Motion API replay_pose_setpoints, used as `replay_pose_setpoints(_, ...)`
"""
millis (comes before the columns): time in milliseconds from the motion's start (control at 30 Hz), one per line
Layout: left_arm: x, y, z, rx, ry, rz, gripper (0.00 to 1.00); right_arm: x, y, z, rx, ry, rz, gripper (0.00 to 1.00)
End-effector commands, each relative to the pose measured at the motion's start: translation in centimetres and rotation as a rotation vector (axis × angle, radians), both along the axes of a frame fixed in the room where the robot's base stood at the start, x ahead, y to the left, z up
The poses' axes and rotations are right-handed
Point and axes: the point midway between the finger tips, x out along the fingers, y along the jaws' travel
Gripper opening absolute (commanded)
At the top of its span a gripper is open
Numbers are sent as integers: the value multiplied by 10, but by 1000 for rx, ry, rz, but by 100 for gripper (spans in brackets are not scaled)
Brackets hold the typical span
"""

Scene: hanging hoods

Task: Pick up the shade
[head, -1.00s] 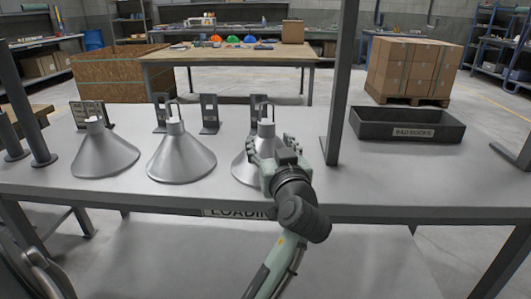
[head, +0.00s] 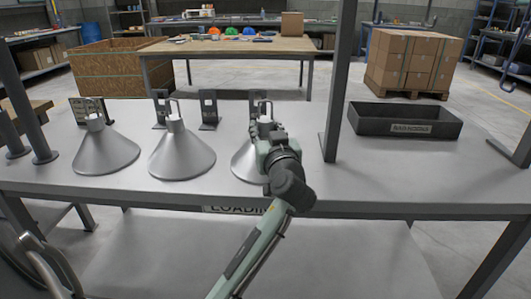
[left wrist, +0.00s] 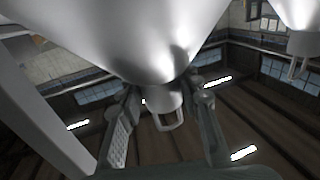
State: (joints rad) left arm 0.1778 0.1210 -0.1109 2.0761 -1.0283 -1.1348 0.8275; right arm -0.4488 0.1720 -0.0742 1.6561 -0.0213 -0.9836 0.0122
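Three grey metal cone shades stand in a row on the bench: the left shade (head: 105,153), the middle shade (head: 181,156) and the right shade (head: 244,163). Each has a narrow neck and a wire loop on top. My left gripper (head: 263,130) is at the neck of the right shade and hides part of its cone. In the left wrist view the picture is inverted; the shade (left wrist: 120,35) fills the top. My fingers (left wrist: 165,100) lie on either side of its neck, apart, with gaps showing. My right gripper is not in view.
A dark bin (head: 405,121) stands at the right of the grey bench (head: 400,175). A dark upright post (head: 338,90) rises just right of my left gripper. Several small dark brackets (head: 208,110) stand behind the shades. The bench front right is clear.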

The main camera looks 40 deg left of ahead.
Motion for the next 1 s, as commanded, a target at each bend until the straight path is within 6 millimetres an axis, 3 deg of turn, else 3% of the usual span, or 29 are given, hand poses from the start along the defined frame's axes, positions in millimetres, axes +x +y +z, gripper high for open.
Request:
replay_pose_setpoints(33, 0, 0, -2, -3, 4, 0, 17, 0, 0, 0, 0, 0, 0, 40)
replay_pose_setpoints(167, 0, 0, -3, -4, 5, 0, 1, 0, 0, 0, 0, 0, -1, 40)
replay_pose_setpoints(567, 0, 0, -1, -5, 5, 0, 0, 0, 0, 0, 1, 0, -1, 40)
replay_pose_setpoints(667, 0, -1, 9, -6, 2, 0, 0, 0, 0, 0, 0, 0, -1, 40)
replay_pose_setpoints(1000, 0, 0, 76, -6, -3, 0, 0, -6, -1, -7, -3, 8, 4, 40)
